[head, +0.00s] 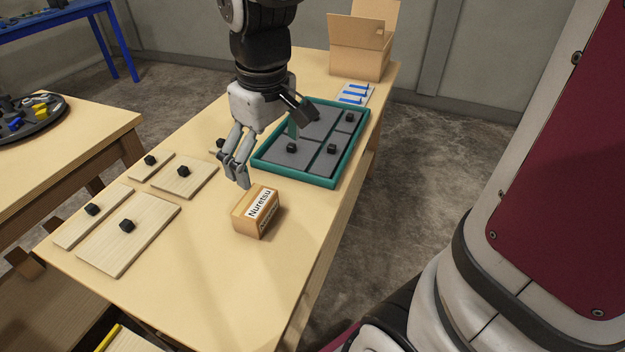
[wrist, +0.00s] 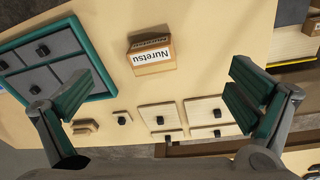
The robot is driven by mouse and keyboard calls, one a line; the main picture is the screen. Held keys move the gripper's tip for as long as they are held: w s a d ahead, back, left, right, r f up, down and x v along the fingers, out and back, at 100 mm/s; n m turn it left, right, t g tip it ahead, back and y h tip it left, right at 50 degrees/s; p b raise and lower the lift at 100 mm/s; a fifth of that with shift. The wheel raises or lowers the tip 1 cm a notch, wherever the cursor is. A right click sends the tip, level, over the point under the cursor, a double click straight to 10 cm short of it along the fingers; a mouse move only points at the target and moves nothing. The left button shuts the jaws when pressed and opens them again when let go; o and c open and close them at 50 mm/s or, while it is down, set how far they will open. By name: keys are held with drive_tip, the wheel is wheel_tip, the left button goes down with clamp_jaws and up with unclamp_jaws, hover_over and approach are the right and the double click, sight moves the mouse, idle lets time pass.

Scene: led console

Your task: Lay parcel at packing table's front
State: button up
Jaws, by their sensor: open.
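The parcel is a small brown box (head: 256,212) with a white label reading "Nuretsu". It stands on the light wooden packing table (head: 225,275), right of the table's middle in the head view. My gripper (head: 240,180) hangs above the table, just behind and left of the parcel. In the wrist view the parcel (wrist: 151,54) lies beyond the fingertips, roughly midway between them and apart from both. My gripper (wrist: 160,95) is open and empty, its green-padded fingers spread wide.
A green-rimmed tray (head: 337,182) with grey panels and black knobs lies behind the parcel. Several knobbed wooden boards (head: 150,230) lie to the left. An open cardboard box (head: 358,62) and a blue-striped card (head: 355,94) are at the far end. The table's near part is clear.

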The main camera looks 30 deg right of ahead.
drive_tip(key=s+r+m+t, duration=0.1)
drive_tip(key=s+r+m, duration=0.1)
drive_tip(key=s, duration=0.6)
drive_tip(key=s+r+m+t, duration=0.1)
drive_tip(key=s+r, duration=0.1)
drive_tip(key=s, duration=0.6)
drive_tip(key=shift+m, duration=0.4)
drive_tip(key=shift+s+r, duration=0.1)
drive_tip(key=shift+r+t+p, duration=0.3)
drive_tip(key=shift+r+p, duration=0.9)
drive_tip(key=shift+r, duration=0.25)
